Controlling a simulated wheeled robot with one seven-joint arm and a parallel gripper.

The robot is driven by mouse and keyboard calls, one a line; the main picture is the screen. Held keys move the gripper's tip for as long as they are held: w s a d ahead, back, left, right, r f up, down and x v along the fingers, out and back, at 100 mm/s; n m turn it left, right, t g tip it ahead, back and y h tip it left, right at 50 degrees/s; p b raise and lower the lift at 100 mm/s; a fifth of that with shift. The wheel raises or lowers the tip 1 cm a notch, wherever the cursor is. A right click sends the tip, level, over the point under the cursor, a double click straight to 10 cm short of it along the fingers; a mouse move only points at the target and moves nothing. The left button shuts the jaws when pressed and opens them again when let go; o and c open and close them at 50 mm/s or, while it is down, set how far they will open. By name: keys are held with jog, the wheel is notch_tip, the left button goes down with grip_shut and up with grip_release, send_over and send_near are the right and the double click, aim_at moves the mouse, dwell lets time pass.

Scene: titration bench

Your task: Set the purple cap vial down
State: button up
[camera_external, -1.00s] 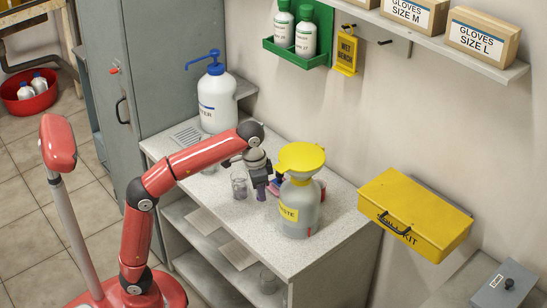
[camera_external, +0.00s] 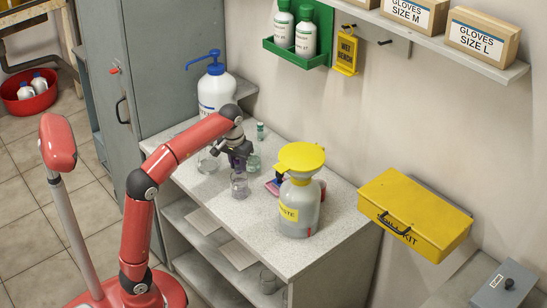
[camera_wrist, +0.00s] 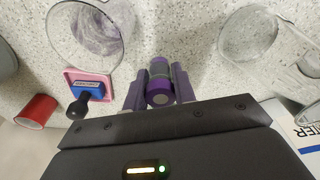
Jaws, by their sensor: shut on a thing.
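The purple cap vial (camera_wrist: 159,83) is between the two fingers of my gripper (camera_wrist: 157,92) in the wrist view, with its purple cap toward the camera. My gripper is shut on it. In the external view my gripper (camera_external: 238,158) is over the back left part of the speckled bench (camera_external: 335,205), just behind a clear beaker (camera_external: 239,185). The vial is mostly hidden there by the gripper and glassware. I cannot tell whether its bottom touches the bench.
A waste bottle with yellow funnel (camera_external: 300,205) stands right. A large white bottle (camera_external: 216,98) stands back left.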

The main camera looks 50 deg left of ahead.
jog(key=shift+f, duration=1.6)
jog(key=shift+f+b, duration=0.15)
jog(key=shift+b, duration=0.2)
jog(key=o, duration=1)
notch_tip(320, 180, up, 12)
jog(key=s+p, duration=0.1)
jog(key=p, duration=0.2)
jog(key=s+f, duration=0.2)
jog(key=s, duration=0.2)
jog(key=s+f+m+t, duration=0.1)
jog(key=s+f, duration=0.2)
jog(key=s, duration=0.1)
jog(key=s+f+m+t, duration=0.1)
jog(key=s+f, duration=0.1)
jog(key=s, duration=0.2)
jog(key=shift+s+a+f+h, duration=0.15)
jog(key=shift+s+f+h, duration=0.1)
jog(key=shift+s+h, duration=0.15)
jog(key=s+f, duration=0.3)
jog(key=f, duration=0.1)
jog(key=s+d+f+m+t, duration=0.1)
jog(key=s+f, duration=0.3)
jog(key=f, duration=0.1)
jog(key=s+f+m+t, duration=0.1)
jog(key=s+f, duration=0.2)
jog(key=f, duration=0.1)
jog(key=shift+s+d+f, duration=0.2)
jog(key=shift+s+f, duration=0.05)
jog(key=shift+c, duration=1.3)
